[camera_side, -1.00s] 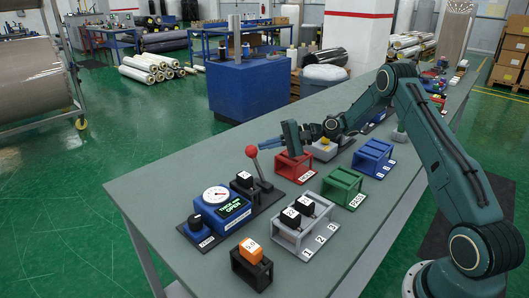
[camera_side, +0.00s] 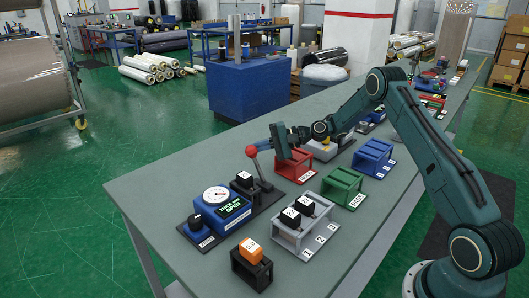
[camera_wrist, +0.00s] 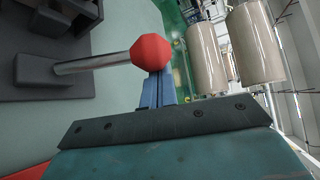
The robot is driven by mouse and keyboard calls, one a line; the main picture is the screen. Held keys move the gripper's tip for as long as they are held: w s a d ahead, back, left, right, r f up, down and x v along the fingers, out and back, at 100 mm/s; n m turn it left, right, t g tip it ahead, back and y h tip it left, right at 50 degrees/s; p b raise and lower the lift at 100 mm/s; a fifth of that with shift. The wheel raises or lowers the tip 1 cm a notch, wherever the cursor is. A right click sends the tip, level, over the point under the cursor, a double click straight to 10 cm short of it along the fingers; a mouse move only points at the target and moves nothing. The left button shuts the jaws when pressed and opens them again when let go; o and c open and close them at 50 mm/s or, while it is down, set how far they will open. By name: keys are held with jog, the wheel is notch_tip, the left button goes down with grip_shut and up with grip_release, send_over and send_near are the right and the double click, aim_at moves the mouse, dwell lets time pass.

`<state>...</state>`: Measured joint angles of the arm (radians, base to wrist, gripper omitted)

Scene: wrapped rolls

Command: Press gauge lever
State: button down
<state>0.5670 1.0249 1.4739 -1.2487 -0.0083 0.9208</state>
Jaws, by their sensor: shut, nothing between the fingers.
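The gauge lever is a metal rod with a red ball knob (camera_side: 251,151) on a dark base, at the right end of the blue gauge unit (camera_side: 220,210). The gauge has a white dial, and its green display reads OPEN. My gripper (camera_side: 276,142) is shut and empty, just right of the knob in the side view. In the wrist view the red knob (camera_wrist: 151,51) lies over the tips of my shut fingers (camera_wrist: 157,80). I cannot tell whether they touch. A black block with a white top (camera_side: 244,180) sits by the gauge.
A red rack (camera_side: 295,167) stands below my gripper. Green (camera_side: 342,186) and blue (camera_side: 373,157) racks stand to its right. A grey rack (camera_side: 300,228) holds black blocks, and a black holder (camera_side: 251,271) with an orange block is in front. The table's left side is clear.

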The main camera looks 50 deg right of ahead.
jog(key=shift+s+r, duration=0.3)
jog(key=shift+s, duration=0.2)
jog(key=s, duration=1.1)
dwell(0.5)
dwell(0.4)
jog(key=shift+d, duration=0.1)
jog(key=v, duration=1.3)
jog(key=shift+d+r, duration=0.25)
jog(key=shift+r, duration=0.1)
